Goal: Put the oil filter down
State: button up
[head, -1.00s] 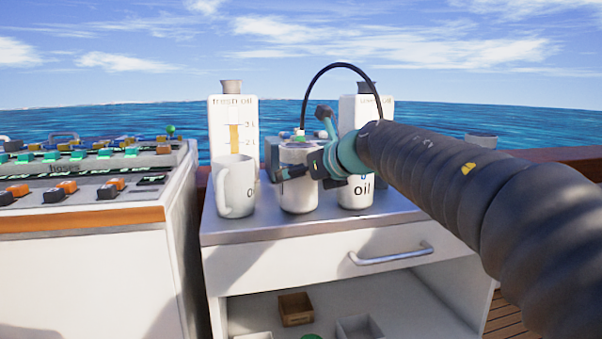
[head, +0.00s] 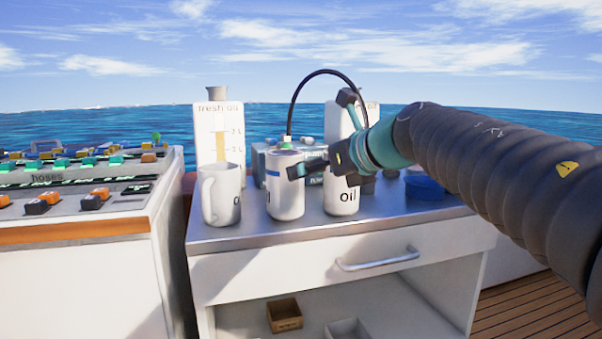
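A white cylinder with a blue stripe (head: 285,200) stands upright on the counter in the head view. I take it for the oil filter, but its label is mostly unreadable. My gripper (head: 318,137) is at its upper right, its fingers spread with nothing seen between them. The lower fingertip overlaps the cylinder's right edge in the picture; I cannot tell whether they touch. The arm hides part of the counter's back right.
A white mug (head: 221,196) stands left of the cylinder. A white container marked oil (head: 341,203) stands close on its right. Tall oil jugs (head: 219,130) stand behind. A blue round object (head: 424,188) lies farther right. The counter's front strip (head: 300,232) is clear.

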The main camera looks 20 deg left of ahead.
jog(key=shift+v, duration=1.2)
jog(key=d+r+m+t+h, duration=0.4)
jog(key=d+m+t, duration=0.5)
jog(key=d+m, duration=0.75)
jog(key=s+d+f+m+h, duration=0.3)
jog(key=d+f+m+h, duration=0.5)
jog(key=m, duration=0.7)
jog(key=s+d+f+m+g+h, duration=0.1)
jog(key=s+d+f+m+g, duration=0.2)
jog(key=s+f+m, duration=0.35)
jog(key=s+d+f+m+g, duration=0.3)
jog(key=s+f+g, duration=0.1)
jog(key=f, duration=0.5)
jog(key=s+a+f+m+g+y, duration=0.1)
jog(key=s+f+m+g, duration=0.1)
jog(key=s+f, duration=0.3)
jog(key=s+a+f+m+g+y, duration=0.1)
jog(key=s+a+f+m+g, duration=0.1)
jog(key=s+f, duration=0.3)
jog(key=shift+s+f+m, duration=0.2)
jog(key=shift+f+m, duration=0.55)
jog(key=shift+m, duration=0.15)
